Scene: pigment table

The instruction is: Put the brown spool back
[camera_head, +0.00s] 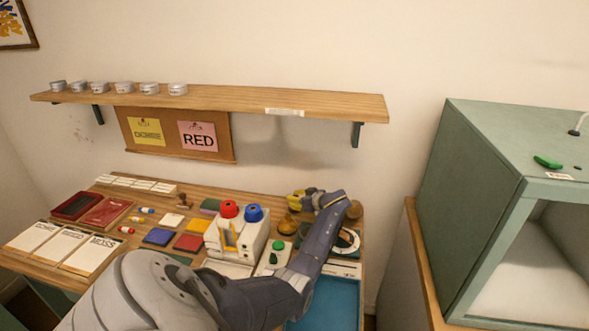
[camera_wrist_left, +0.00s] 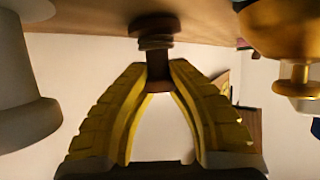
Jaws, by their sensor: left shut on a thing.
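My left gripper (camera_head: 297,200) is at the back right of the wooden table in the head view, beside small gold-coloured items. In the left wrist view its yellow fingers (camera_wrist_left: 160,75) close around the narrow stem of a brown spool (camera_wrist_left: 158,62). A wide brown flange and a pale band show on the spool beyond the fingertips, close to the wooden surface (camera_wrist_left: 90,12); whether it touches is unclear. In the head view I cannot make out the spool at the gripper. My right gripper is not in view.
A gold-coloured object (camera_wrist_left: 285,25) and a pale flanged object (camera_wrist_left: 25,120) flank the gripper in the left wrist view. A white device with red and blue caps (camera_head: 238,240) stands left of my arm. A blue tray (camera_head: 330,303) lies in front. A shelf (camera_head: 230,101) hangs above.

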